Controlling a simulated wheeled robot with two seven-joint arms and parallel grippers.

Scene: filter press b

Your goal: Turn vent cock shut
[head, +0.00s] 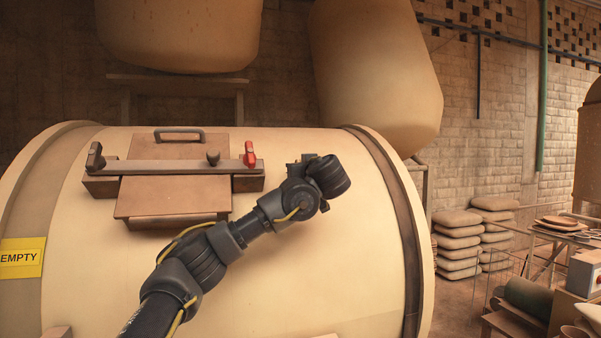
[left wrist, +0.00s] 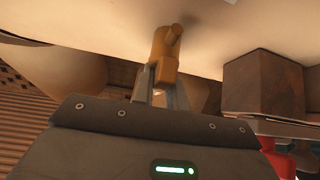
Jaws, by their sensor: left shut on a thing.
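The vent cock (left wrist: 164,48) is a small brass-coloured fitting on the cream drum, seen in the left wrist view. The fingers of my left gripper (left wrist: 158,84) are closed on its near end. A short stub sticks out at the cock's upper right. In the head view my left arm reaches over the drum (head: 310,265) from the lower left. Its wrist (head: 328,175) is right of the hatch, and the cock and fingertips are hidden there. My right gripper is in neither view.
Left of my wrist is a hatch (head: 165,195) with a crossbar (head: 170,166) and red clamp handle (head: 250,155). A brown block (left wrist: 262,85) stands close to the right of my fingers. A yellow EMPTY sign (head: 22,258) is on the drum's left.

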